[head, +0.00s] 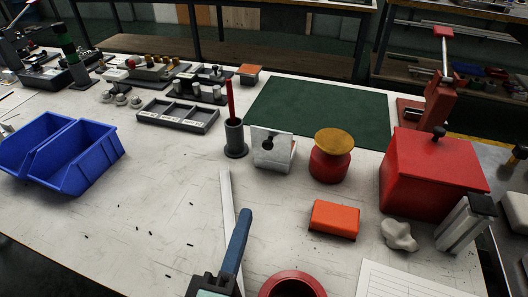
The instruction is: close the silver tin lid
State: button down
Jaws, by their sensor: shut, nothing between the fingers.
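A small pale silver tin (274,165) stands on the bench near the middle, in front of the green mat. A light panel with a dark knob, which looks like its lid (280,145), is raised and tilted at the tin, with the knob towards me. The hinge and the inside of the tin are too small to make out. My gripper (244,215) comes in from the bottom edge, with long blue fingers. It is shut and empty, apart from the tin and nearer to me.
A dark cup with a red rod (235,139) stands just left of the tin; a red pot with a yellow top (331,160) stands right. An orange block (334,220), red box (430,175) and red ring-shaped vessel (292,286) are nearby. Blue bins (75,165) stand left.

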aim_at(268, 147)
jog(key=p+x, duration=0.1)
jog(key=x, duration=1.2)
jog(key=shift+w+d, duration=0.2)
jog(key=shift+w, duration=0.15)
jog(key=shift+r+p, duration=0.15)
jog(key=shift+p, duration=0.15)
